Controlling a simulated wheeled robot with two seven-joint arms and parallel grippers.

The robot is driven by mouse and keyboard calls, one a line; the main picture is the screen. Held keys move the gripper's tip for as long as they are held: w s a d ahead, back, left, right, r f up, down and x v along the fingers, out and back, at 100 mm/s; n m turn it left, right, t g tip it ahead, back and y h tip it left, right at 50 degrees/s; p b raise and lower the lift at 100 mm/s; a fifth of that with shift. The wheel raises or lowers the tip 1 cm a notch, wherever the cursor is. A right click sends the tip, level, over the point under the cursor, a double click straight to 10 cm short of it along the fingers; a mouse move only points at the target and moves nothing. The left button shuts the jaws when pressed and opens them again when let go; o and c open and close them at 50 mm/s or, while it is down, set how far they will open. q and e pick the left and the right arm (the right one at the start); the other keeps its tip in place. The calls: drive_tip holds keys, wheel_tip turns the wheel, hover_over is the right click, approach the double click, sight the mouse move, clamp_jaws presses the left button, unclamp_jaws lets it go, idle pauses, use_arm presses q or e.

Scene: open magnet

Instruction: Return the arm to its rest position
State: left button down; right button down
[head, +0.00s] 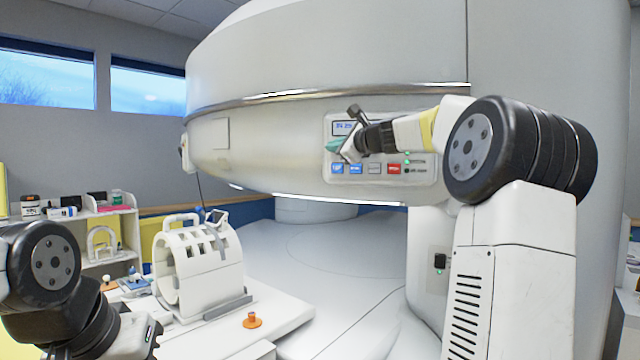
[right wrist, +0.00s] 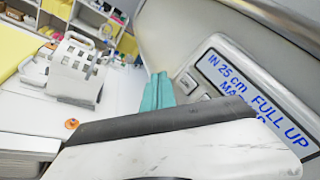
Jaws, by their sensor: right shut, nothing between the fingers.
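My right arm reaches in from the right in the head view, and my right gripper (head: 334,146) is in front of the control panel (head: 425,172) on the white magnet housing. Its teal fingertips are together with nothing between them. In the right wrist view the teal fingers (right wrist: 158,92) are side by side next to the panel's printed display (right wrist: 250,90). I cannot tell whether they touch the panel. My left arm shows at the lower left of the head view, but its gripper is out of sight.
A white slatted coil (head: 205,262) stands on the patient table (head: 285,320), with an orange knob (head: 252,321) near it. Shelves (head: 105,225) with small items stand at the left. The upper magnet housing (head: 330,50) overhangs the scene. Open space lies between coil and panel.

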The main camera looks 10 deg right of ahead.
drive_tip(key=s+a+f+n+g, duration=0.3)
drive_tip(key=s+a+f+n, duration=0.3)
drive_tip(key=s, duration=0.3)
drive_tip(key=s+a+f+n+g, duration=0.3)
drive_tip(key=s+a+f+n, duration=0.3)
drive_tip(key=s, duration=0.3)
drive_tip(key=s+d+f+n+g+h, duration=0.1)
drive_tip(key=s+f+n+g, duration=0.1)
drive_tip(key=s+f+n, duration=0.3)
drive_tip(key=s+d+f+n+g+h, duration=0.1)
drive_tip(key=s+f+n, duration=0.4)
drive_tip(key=s+f, duration=0.9)
drive_tip(key=s+d+h, duration=0.1)
drive_tip(key=s, duration=0.2)
drive_tip(key=shift+s+d+g, duration=0.3)
drive_tip(key=shift+s+g, duration=0.1)
